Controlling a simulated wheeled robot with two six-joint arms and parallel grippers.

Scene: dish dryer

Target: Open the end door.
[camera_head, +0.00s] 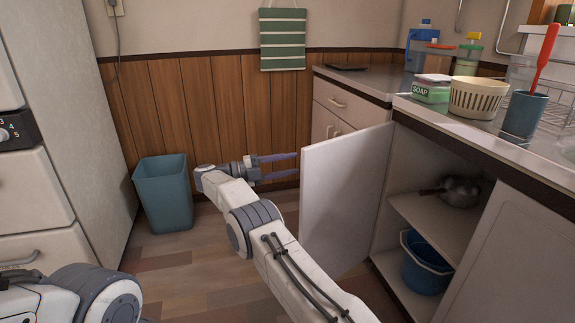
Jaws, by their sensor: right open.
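A white cabinet door (345,190) under the counter stands swung open, jutting out into the room. The cabinet interior (410,204) behind it is exposed. My right gripper (297,164) is open and empty. Its two fingers point right, beside the door's free left edge, and whether they touch it or pass behind it I cannot tell. My right arm crosses in front of the door's lower left corner. Part of my left arm shows at the lower left, but its gripper is out of view.
Inside the cabinet are a metal pot (460,191) on the shelf and a blue bucket (425,265) below. Another cabinet door (510,255) is at the right. A blue-grey bin (163,195) stands left of my right gripper. The counter holds a basket (477,98) and a cup (524,114).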

